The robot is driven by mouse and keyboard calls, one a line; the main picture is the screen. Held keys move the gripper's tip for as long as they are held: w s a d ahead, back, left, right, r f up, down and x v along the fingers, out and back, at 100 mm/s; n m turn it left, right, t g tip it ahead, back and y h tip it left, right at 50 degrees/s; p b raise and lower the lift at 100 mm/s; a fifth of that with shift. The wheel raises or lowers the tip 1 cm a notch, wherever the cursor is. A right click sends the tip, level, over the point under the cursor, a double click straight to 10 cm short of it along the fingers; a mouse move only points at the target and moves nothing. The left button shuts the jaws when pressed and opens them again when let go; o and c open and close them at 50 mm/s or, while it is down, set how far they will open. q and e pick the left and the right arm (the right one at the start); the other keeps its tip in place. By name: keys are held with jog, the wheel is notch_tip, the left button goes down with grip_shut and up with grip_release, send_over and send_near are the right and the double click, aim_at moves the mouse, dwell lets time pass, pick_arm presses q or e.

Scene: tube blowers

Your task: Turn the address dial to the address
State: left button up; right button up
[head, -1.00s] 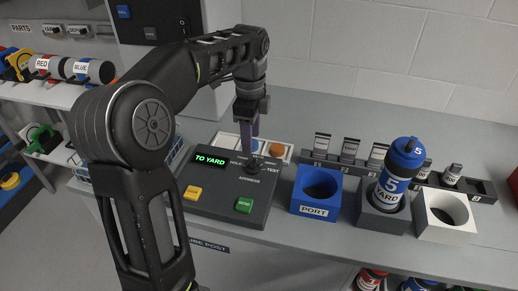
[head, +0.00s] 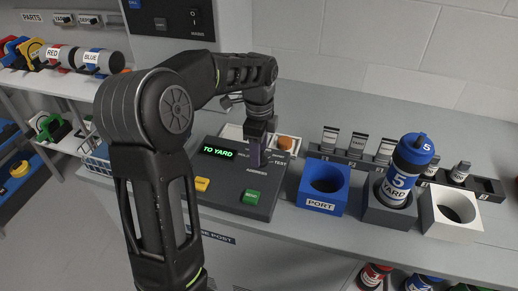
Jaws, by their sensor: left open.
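The dark address console carries a lit green display (head: 218,152) that reads "TO YARD". The address dial sits right of the display, above the "ADDRESS" label (head: 256,172); it is mostly hidden by my left gripper. My left gripper (head: 256,158) points down at the dial, its purple-grey fingers over or around it. The gripper is open; I cannot tell whether the fingers touch the dial. My right gripper is not in view.
The console has a yellow button (head: 201,184) and a green button (head: 251,196). To its right stand a blue PORT holder (head: 314,197), a grey holder (head: 389,214) with a blue YARD 5 tube (head: 400,178), and an empty white holder (head: 450,226). Label blocks (head: 358,148) stand behind.

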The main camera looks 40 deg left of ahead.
pick_arm(q)
jog(key=shift+c, duration=0.4)
grip_shut()
